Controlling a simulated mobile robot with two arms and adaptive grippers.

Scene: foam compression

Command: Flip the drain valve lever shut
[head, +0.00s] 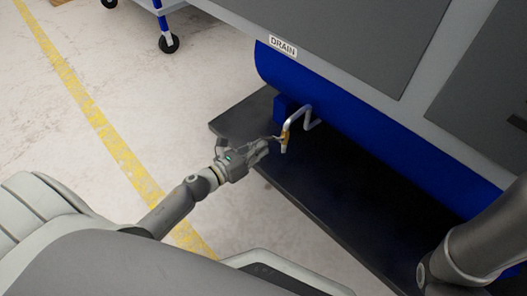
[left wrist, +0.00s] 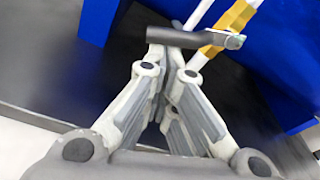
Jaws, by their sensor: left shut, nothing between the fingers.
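The drain valve has a yellow brass body (head: 285,136) on a pale bent pipe (head: 309,118) below the DRAIN label (head: 283,46). In the left wrist view, the brass body (left wrist: 236,17) carries a dark lever (left wrist: 185,38) that sticks out sideways to the left, across the pipe. My left gripper (head: 266,147) is shut and empty, just left of the valve. In the left wrist view its fingertips (left wrist: 170,56) meet close beside the lever; I cannot tell whether they touch it. My right arm shows at the lower right, but its gripper is out of view.
The blue and grey machine (head: 345,97) rises behind the valve. A black platform (head: 330,180) lies below it. A blue cart with wheels (head: 169,42) stands at the top left. The pale floor (head: 85,115) with a yellow line is clear on the left.

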